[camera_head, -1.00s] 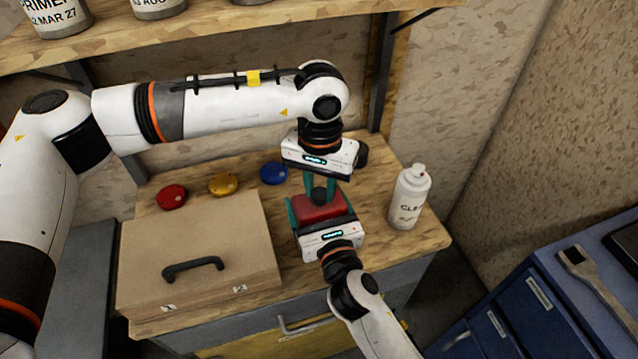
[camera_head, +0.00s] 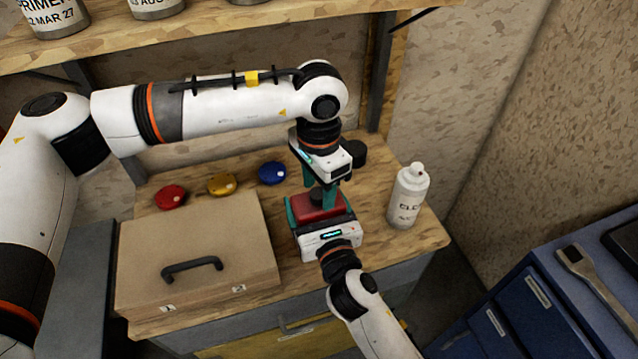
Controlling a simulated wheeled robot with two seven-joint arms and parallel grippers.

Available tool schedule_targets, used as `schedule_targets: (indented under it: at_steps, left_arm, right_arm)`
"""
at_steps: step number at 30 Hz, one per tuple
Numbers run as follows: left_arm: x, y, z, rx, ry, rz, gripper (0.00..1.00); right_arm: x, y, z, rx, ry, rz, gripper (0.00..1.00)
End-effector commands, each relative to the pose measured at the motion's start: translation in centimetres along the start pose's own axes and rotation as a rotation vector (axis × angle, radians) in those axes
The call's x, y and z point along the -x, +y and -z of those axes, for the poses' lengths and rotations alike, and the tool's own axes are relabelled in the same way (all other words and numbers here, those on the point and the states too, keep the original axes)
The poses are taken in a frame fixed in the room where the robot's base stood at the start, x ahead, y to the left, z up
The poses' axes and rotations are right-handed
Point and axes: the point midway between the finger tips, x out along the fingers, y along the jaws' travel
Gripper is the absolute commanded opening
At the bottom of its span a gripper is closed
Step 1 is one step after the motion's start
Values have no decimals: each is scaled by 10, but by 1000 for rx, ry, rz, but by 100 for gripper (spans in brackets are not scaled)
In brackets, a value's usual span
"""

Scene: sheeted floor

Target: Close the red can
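The red can (camera_head: 308,213) sits on the wooden bench top, a red block-like body with a dark round cap (camera_head: 316,197) on its top. My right gripper (camera_head: 318,212) reaches in from the front, its teal fingers on either side of the can, shut on it. My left gripper (camera_head: 321,192) points down from above, with its teal fingers at the cap, and looks shut on it. The fingers and wrist partly hide the cap, so its seating on the can cannot be told.
A tan case (camera_head: 200,235) with a black handle lies left of the can. Behind it are red (camera_head: 171,197), yellow (camera_head: 222,184) and blue (camera_head: 272,173) lids. A white spray can (camera_head: 409,197) stands to the right. A shelf (camera_head: 200,35) with several cans hangs above.

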Motion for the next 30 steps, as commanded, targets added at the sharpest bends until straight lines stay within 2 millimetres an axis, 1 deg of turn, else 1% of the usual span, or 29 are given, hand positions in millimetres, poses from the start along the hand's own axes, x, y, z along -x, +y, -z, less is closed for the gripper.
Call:
schedule_targets:
  at_steps: [4,7,16,23,24,26,30]
  left_arm:
    - [1,0,0,0,0,0,49]
    - [7,0,0,0,-2,0,49]
    - [43,0,-1,0,-1,0,49]
    - [45,-1,0,-1,0,1,49]
    - [45,-1,0,0,0,1,46]
    - [45,-1,0,5,0,1,46]
    - [46,-1,0,91,0,1,46]
  right_arm:
    - [0,0,0,0,-1,0,23]
    - [0,0,0,0,-1,0,23]
    - [0,0,-1,0,-1,0,23]
    - [0,0,0,0,-1,0,23]
    - [0,0,0,0,-1,0,23]
    - [0,0,-1,0,-1,0,23]
    - [0,0,0,0,-1,0,23]
